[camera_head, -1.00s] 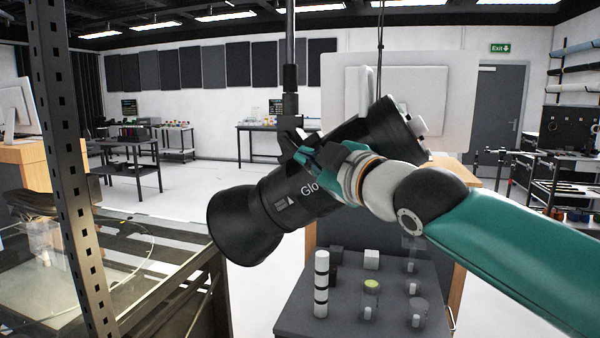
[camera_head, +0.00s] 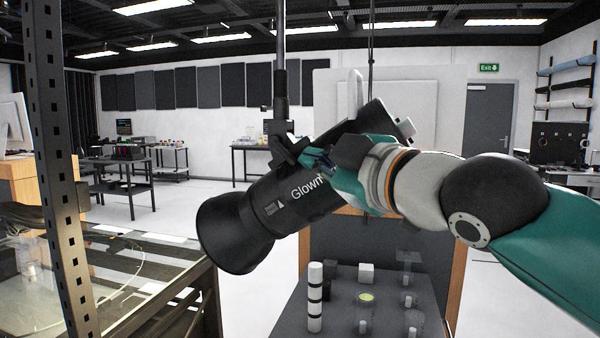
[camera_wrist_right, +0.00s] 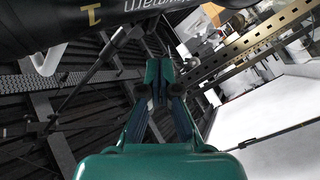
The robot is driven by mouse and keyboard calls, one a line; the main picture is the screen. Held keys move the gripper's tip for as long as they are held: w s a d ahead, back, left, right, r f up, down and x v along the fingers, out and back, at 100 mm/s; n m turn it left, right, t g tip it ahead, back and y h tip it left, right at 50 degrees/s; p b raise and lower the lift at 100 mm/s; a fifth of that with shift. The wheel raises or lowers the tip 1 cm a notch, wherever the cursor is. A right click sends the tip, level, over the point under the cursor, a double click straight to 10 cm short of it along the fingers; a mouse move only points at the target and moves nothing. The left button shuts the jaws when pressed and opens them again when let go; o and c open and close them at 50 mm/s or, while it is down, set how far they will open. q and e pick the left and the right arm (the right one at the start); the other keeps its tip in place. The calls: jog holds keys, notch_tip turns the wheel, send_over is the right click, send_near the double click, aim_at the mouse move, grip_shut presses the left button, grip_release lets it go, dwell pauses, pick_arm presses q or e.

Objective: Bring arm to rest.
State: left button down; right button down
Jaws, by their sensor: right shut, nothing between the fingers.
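My right arm comes in from the right in the head view. Its teal and dark gripper (camera_head: 318,158) is in front of a black studio lamp (camera_head: 232,225), near the lamp's bracket. In the right wrist view the gripper (camera_wrist_right: 160,78) is shut with its fingers together and nothing between them. The lamp's dark body (camera_wrist_right: 90,30) crosses the top of that view, just beyond the fingers. Whether they touch the lamp I cannot tell. My left gripper is not in view.
The lamp hangs from a dark pole (camera_head: 280,70). Below the arm is a dark table (camera_head: 290,325) with a black-and-white striped cylinder (camera_head: 315,297) and several small items. A perforated metal post (camera_head: 52,170) stands at the left. Open floor (camera_head: 195,205) lies beyond.

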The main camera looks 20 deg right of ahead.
jog(key=s, duration=0.5)
jog(key=shift+d+f+b, duration=0.1)
jog(key=shift+d+b, duration=0.2)
jog(key=shift+d, duration=0.1)
